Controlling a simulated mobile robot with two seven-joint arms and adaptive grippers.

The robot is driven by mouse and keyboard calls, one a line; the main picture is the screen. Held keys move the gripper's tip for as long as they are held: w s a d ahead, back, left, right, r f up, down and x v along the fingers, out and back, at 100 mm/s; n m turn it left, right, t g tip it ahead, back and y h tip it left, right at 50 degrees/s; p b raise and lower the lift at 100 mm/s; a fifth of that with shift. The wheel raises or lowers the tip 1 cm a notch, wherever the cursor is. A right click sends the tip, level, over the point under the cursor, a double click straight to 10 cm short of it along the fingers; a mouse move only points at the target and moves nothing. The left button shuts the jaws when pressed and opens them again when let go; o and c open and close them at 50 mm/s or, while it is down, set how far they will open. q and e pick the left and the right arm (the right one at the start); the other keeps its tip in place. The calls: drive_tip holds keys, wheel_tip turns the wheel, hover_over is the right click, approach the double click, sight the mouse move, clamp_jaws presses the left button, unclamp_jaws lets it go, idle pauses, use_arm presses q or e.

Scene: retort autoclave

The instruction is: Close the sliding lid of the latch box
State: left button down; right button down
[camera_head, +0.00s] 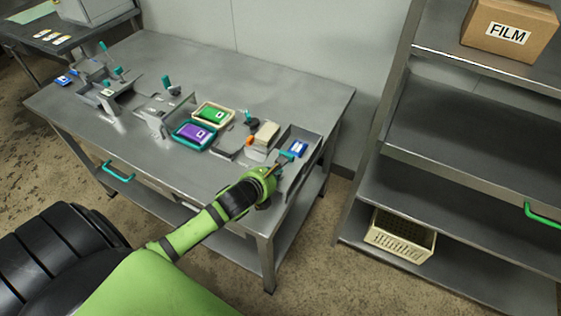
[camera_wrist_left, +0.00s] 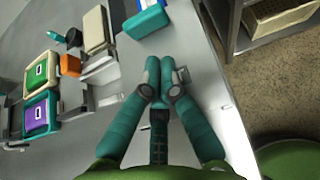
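A grey metal tray-like box (camera_head: 302,138) stands at the right end of the steel table; I take it for the latch box. A teal block (camera_head: 287,155) and a blue-and-white piece (camera_head: 297,148) show at it. In the left wrist view, the teal block (camera_wrist_left: 147,22) lies beyond my fingertips, apart from them. My left gripper (camera_head: 277,170) is over the table's right front part, just short of the teal block. In the wrist view its teal fingers (camera_wrist_left: 162,82) meet at the tips with nothing visible between them. The lid's position is hard to tell. My right gripper is out of view.
Left of the box are a beige block (camera_head: 265,135), an orange piece (camera_head: 249,141), and trays with a green pack (camera_head: 212,114) and a purple pack (camera_head: 194,133). Metal fixtures (camera_head: 107,97) stand farther left. A shelf rack (camera_head: 450,160) is at the right. The table front is mostly clear.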

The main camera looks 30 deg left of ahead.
use_arm(q)
drive_tip(key=shift+w+a+r+p, duration=0.1)
drive_tip(key=shift+w+p, duration=0.2)
drive_tip(key=shift+w, duration=1.35)
